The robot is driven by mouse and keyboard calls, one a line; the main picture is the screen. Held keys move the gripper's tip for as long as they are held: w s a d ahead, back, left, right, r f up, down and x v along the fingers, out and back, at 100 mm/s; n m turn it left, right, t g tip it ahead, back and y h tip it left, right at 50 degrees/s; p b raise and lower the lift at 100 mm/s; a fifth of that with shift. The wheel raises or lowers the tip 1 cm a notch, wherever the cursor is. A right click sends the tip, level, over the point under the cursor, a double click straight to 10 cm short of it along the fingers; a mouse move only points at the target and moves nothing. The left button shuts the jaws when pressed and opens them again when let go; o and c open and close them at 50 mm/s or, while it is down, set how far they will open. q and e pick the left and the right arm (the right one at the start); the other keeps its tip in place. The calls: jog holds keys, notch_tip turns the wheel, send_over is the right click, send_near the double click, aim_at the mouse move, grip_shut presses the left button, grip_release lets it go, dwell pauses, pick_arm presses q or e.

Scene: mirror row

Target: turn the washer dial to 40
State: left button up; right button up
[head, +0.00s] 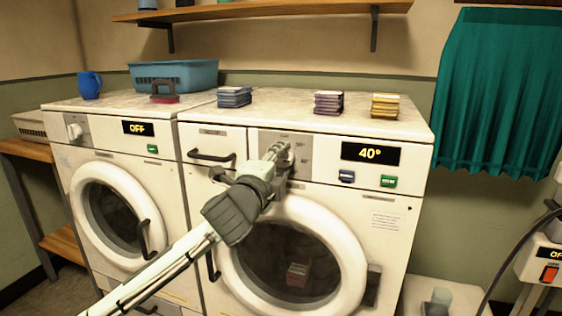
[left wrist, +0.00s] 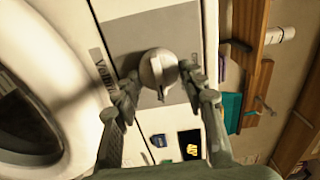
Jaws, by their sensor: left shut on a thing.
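The right-hand washer (head: 386,219) has a display (head: 371,153) that reads 40°. Its round dial sits on a grey panel (head: 300,145); in the head view my gripper largely covers the dial. My left gripper (head: 277,153) is at the dial. In the left wrist view the silver dial (left wrist: 158,70) lies between the two fingers of my left gripper (left wrist: 160,88), which is shut on it. The display also shows in the left wrist view (left wrist: 190,144). My right gripper is not in view.
A second washer (head: 118,160) on the left reads OFF. Folded cloth stacks (head: 234,97), a blue basket (head: 172,75), a brush (head: 164,92) and a blue mug (head: 89,85) stand on the washer tops. A drawer handle (head: 211,157) juts out left of the dial.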

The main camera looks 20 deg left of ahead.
pick_arm(q)
jog(key=shift+m, duration=0.8)
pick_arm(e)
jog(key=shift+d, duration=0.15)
pick_arm(q)
jog(key=shift+m, duration=0.3)
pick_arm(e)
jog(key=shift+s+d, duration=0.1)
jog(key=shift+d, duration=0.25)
pick_arm(q)
jog(key=o, duration=1.1)
jog(key=shift+o, duration=0.2)
jog(key=shift+s, duration=0.45)
jog(key=s, duration=1.1)
jog(key=shift+a, duration=0.2)
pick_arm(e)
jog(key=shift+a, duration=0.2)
